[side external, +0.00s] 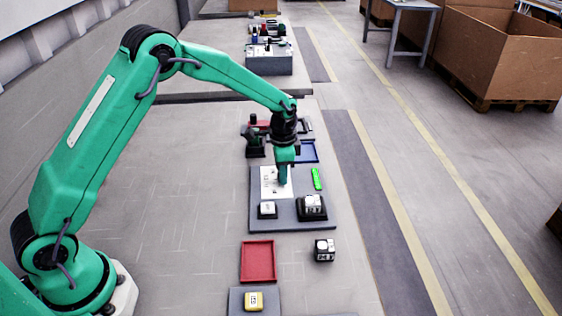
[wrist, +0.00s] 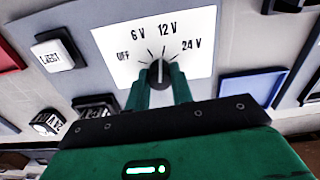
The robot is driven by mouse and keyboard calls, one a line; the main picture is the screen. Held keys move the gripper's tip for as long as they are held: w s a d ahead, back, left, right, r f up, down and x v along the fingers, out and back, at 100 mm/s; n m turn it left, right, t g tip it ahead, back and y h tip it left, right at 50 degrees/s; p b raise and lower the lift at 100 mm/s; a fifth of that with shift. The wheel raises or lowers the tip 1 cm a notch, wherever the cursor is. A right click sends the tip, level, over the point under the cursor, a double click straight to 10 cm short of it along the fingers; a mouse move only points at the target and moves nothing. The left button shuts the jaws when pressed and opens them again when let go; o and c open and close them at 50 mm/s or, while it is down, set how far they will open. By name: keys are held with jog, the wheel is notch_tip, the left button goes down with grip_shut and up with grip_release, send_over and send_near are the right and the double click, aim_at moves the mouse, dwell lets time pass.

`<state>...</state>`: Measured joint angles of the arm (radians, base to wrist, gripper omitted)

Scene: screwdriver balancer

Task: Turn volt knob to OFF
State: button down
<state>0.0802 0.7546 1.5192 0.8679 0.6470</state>
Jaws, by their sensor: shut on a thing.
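The volt knob (wrist: 159,74) is small and dark, on a white dial plate (wrist: 205,50) printed OFF, 6 V, 12 V and 24 V. Its light pointer line appears to face up, close to the 12 V mark. OFF (wrist: 123,56) is printed to the left of the knob. My gripper (wrist: 161,80) has its two green fingers on either side of the knob, shut on it. In the side external view my gripper (side external: 283,182) points down onto the white plate (side external: 268,184), and the knob is hidden behind the fingers.
An EJECT button (wrist: 53,56) sits left of the dial. A cube (side external: 312,203) in a dark holder and a bright green object (side external: 317,178) lie on the same grey board. A blue tray (side external: 309,151), a red tray (side external: 257,262) and another cube (side external: 324,250) are nearby.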

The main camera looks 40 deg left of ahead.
jog(key=n, duration=0.7)
jog(key=shift+r, duration=0.1)
jog(key=n, duration=0.3)
jog(key=shift+n, duration=2.2)
jog(key=c, duration=1.2)
grip_release()
jog(key=shift+r, duration=3.9)
